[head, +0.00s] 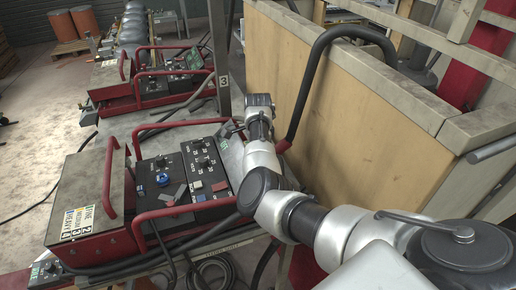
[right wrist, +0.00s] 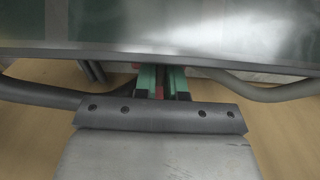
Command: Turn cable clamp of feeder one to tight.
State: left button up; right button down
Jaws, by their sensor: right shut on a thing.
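My right arm comes in from the lower right in the head view and reaches to the far right edge of the front red-framed feeder unit (head: 92,187). My right gripper (head: 230,130) is small and partly hidden there by its own wrist. In the right wrist view its green fingers (right wrist: 162,84) are close together, with a small red part (right wrist: 159,91) between them. This looks like the cable clamp, but most of it is hidden, and I cannot read its setting. My left gripper is in neither view.
The front unit has a black control panel (head: 206,163) with knobs, and red tube handles. A similar unit (head: 160,85) stands behind it. A tan-panelled wall (head: 350,130) closes off the right side, with a thick black hose (head: 308,85) in front. Cables lie on the floor.

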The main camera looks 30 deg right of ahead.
jog(key=shift+d+r, duration=0.1)
jog(key=shift+r, duration=0.05)
jog(key=c, duration=1.2)
grip_release()
notch_tip(320, 180, up, 11)
jog(key=b, duration=0.3)
jog(key=shift+b, duration=0.3)
jog(key=shift+f, duration=0.25)
